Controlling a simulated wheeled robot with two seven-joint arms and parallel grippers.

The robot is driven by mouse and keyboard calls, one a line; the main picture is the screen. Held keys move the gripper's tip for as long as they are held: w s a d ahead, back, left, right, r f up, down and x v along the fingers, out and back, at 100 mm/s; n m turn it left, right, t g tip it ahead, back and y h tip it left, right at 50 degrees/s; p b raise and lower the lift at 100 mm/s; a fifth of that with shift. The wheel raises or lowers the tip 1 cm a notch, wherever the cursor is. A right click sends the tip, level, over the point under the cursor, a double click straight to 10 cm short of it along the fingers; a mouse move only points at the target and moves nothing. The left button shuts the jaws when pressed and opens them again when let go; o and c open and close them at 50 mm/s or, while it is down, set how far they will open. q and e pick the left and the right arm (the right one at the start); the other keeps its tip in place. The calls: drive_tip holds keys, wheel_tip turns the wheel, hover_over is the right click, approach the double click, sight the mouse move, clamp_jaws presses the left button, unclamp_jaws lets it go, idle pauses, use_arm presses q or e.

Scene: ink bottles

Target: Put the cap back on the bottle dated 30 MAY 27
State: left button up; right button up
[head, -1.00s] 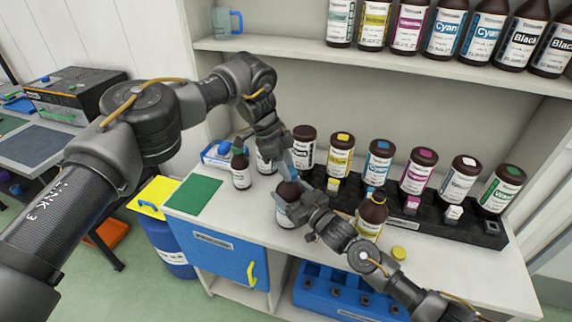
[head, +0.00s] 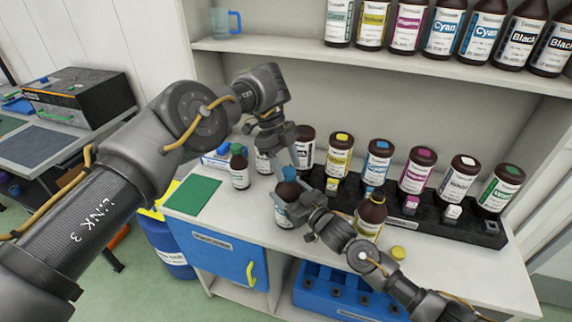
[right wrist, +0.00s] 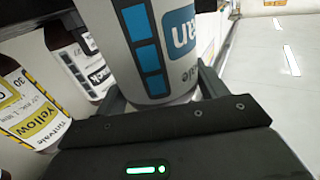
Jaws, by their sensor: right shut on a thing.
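A brown bottle (head: 285,212) with a cyan label stands at the counter's front. My right gripper (right wrist: 160,100) is shut on it, and the label fills the top of the right wrist view. A blue cap (head: 288,173) sits on the bottle's neck; whether it is fully seated I cannot tell. My left gripper (head: 288,160) is open just above the cap, fingers spread. An uncapped brown bottle (head: 371,216) stands to the right, a loose yellow cap (head: 398,253) on the counter beside it. The date 30 MAY 27 is not readable.
A black rack (head: 470,222) with several capped bottles and small coloured blocks runs behind. A small green-capped bottle (head: 239,168) and a green mat (head: 192,195) are at left. A yellow-label bottle (right wrist: 25,105) stands close in the right wrist view. The counter's right front is clear.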

idle(0.3)
use_arm(q)
drive_tip(key=shift+r, duration=2.25)
drive_tip(key=shift+r, duration=0.1)
